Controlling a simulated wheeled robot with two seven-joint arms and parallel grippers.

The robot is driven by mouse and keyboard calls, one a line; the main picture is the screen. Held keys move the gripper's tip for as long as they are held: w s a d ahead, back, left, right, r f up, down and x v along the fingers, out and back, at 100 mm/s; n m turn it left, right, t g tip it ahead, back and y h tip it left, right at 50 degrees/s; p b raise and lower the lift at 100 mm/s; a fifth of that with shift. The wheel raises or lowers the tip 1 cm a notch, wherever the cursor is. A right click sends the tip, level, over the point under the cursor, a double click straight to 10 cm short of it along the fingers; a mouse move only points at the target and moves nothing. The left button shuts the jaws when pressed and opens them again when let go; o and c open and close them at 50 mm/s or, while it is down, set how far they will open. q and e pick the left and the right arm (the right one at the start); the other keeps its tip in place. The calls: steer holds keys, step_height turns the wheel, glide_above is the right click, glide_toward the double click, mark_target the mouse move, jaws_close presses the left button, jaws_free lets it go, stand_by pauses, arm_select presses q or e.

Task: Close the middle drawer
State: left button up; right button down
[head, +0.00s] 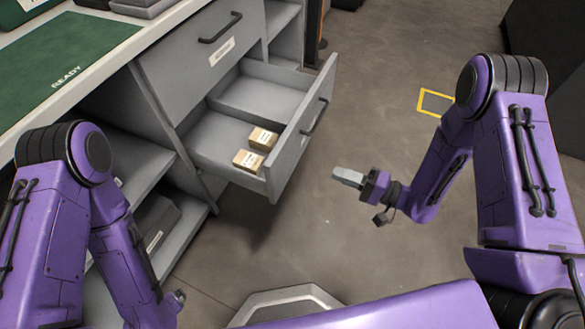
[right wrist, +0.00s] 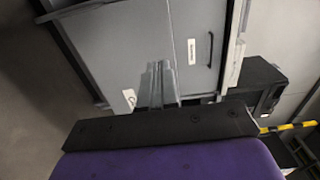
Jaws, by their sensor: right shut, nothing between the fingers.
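The middle drawer (head: 302,138) of the grey cabinet is pulled well out, below a shut upper drawer (head: 185,66). A dark bar handle (head: 314,117) is on its front. Two small tan boxes (head: 248,160) lie in its near compartment. My right gripper (head: 342,176) is shut and empty, in the air to the right of the drawer front and apart from it. Its fingers (right wrist: 160,80) also show in the right wrist view, with grey cabinet fronts behind them. My left gripper (head: 180,296) shows only a small tip low at the left; its jaws cannot be made out.
A counter with a green mat (head: 65,65) marked READY tops the cabinet. Open shelves (head: 140,175) stand left of the drawer, one holding a dark case (head: 155,222). The floor right of the drawer is clear, with a yellow floor marking (head: 433,102).

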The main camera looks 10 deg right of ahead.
mark_target(282, 153)
steer(key=b+x, duration=0.1)
steer(key=x, duration=1.3)
steer(key=shift+s+a, duration=0.1)
steer(key=shift+s, duration=0.05)
